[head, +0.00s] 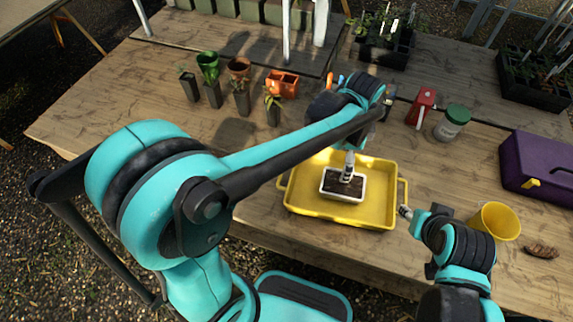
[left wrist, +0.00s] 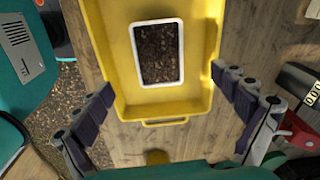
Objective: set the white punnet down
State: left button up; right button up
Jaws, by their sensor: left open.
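The white punnet (head: 342,196), filled with dark soil, appears to rest inside the yellow tray (head: 305,205). The punnet (left wrist: 157,52) also shows whole in the left wrist view, inside the tray (left wrist: 125,100). My left gripper (head: 348,172) is over the punnet in the head view, hiding part of its soil. In the left wrist view its fingers (left wrist: 162,84) are spread wide with nothing between the pads, and the punnet is beyond them. My right gripper (head: 405,212) is beside the tray's right end; its jaws are too small to read.
A yellow pot (head: 495,221) and a purple toolbox (head: 540,165) stand right of the tray. A red object (head: 422,106) and a green-lidded jar (head: 452,123) are behind it. Several potted plants stand back left. The wooden table (head: 130,100) is clear at left.

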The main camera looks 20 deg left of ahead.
pick_arm(q)
jog(key=s+a+r+n+t, duration=0.1)
jog(key=s+a+n+t, duration=0.2)
jog(key=s+a+n, duration=0.3)
jog(key=s+a+r+n+t, duration=0.2)
jog(key=s+a+n, duration=0.4)
jog(key=a+n, duration=0.3)
jog(key=shift+a+t, duration=0.6)
jog(key=shift+t, duration=0.2)
